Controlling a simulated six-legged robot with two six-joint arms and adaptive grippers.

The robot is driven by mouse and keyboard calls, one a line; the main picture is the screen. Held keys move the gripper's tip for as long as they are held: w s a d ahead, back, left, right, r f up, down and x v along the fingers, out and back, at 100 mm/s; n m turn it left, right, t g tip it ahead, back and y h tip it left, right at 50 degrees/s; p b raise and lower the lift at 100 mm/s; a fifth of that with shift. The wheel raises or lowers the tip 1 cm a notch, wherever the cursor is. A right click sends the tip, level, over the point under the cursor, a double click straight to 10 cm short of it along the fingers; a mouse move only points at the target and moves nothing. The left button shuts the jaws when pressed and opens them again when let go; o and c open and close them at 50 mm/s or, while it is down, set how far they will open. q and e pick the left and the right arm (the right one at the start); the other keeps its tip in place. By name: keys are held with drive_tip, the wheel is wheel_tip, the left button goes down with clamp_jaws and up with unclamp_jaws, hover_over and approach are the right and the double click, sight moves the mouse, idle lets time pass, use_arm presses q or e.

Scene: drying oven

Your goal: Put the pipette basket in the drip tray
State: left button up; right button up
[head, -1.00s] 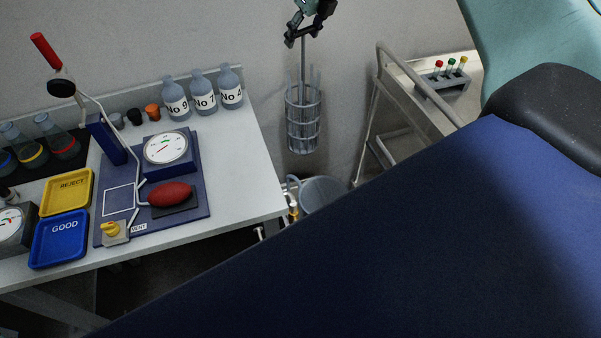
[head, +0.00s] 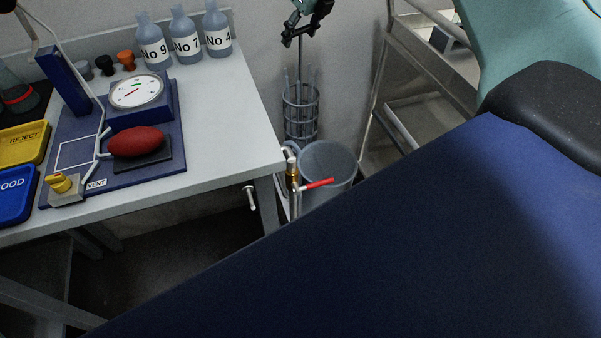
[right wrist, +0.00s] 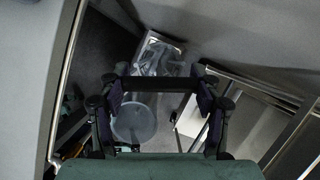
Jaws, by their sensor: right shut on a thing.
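The pipette basket (head: 300,118) is a grey wire cylinder with thin upright pipettes inside and a tall stem rising from it. My right gripper (head: 308,18) is at the top edge of the head view, shut on the top of that stem. The basket hangs roughly upright beyond the right end of the bench. In the right wrist view my right gripper's fingers (right wrist: 160,92) have a dark bar between them. A pale, shiny shape (right wrist: 158,58) lies beyond; I cannot tell whether it is the basket or a tray. I cannot identify the drip tray. My left gripper is out of view.
A metal trolley (head: 425,115) is at right. A dark blue surface fills the foreground.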

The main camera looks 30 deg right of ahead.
drive_tip(key=b, duration=0.7)
hover_over(302, 95)
wheel_tip(302, 95, down, 8)
drive_tip(key=shift+w+f+b, duration=0.15)
drive_tip(key=shift+f+b, duration=0.45)
drive_tip(key=shift+b, duration=0.15)
wheel_tip(302, 95, down, 10)
drive_tip(key=b, duration=0.4)
drive_tip(key=shift+w+f+b, duration=0.1)
drive_tip(key=shift+b, duration=0.2)
drive_tip(key=o, duration=1.5)
drive_tip(key=shift+f, duration=0.1)
